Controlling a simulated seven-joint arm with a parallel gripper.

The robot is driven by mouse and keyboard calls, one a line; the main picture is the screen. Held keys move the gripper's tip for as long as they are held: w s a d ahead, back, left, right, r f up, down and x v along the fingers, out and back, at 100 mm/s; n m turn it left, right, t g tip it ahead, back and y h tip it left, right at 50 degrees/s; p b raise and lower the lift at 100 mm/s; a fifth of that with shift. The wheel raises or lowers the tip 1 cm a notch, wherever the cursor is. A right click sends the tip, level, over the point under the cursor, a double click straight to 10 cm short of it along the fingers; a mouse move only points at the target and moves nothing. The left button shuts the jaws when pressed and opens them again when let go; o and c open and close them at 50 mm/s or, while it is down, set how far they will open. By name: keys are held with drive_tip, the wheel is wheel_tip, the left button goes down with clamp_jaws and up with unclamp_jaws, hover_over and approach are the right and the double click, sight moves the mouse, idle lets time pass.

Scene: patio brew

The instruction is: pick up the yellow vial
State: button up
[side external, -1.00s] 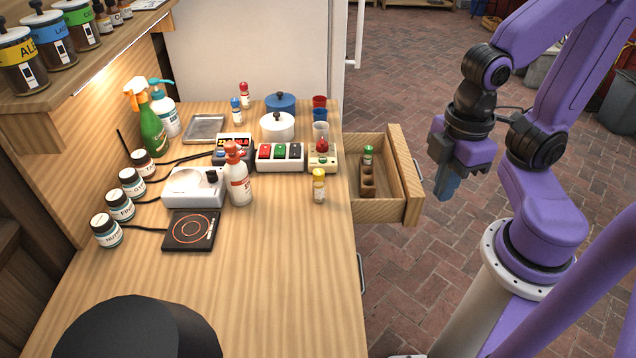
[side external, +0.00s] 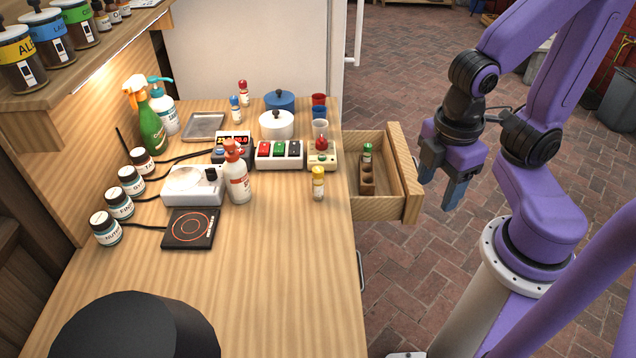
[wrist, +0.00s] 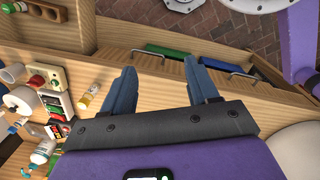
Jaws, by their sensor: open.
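The yellow vial (side external: 318,184) stands upright near the right edge of the wooden counter, in front of the cream device with a red knob. It has a yellow cap and a pale label. In the wrist view the yellow vial (wrist: 88,96) shows at the left, apart from the fingers. My gripper (side external: 452,192) is to the right of the counter, beyond the open drawer, with its blue fingers pointing down. In the wrist view my gripper (wrist: 164,88) has its fingers apart, with nothing held between them.
The open drawer (side external: 405,170) juts out right of the counter and holds a wooden rack (side external: 367,181) with a green-capped vial (side external: 367,152). A red-and-white spray bottle (side external: 237,178) stands left of the yellow vial.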

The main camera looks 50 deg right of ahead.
drive_tip(key=w+a+f+n+t+h, duration=0.35)
drive_tip(key=w+f+n+h, duration=0.2)
drive_tip(key=n, duration=0.25)
drive_tip(key=n+t, duration=0.8)
approach(319, 182)
drive_tip(key=shift+h, duration=0.45)
drive_tip(key=x, duration=0.4)
drive_tip(key=shift+a+f, duration=0.3)
drive_tip(key=shift+a, duration=0.05)
drive_tip(key=shift+x, duration=2.65)
drive_tip(key=shift+d+r, duration=0.1)
drive_tip(key=shift+r, duration=0.05)
clamp_jaws()
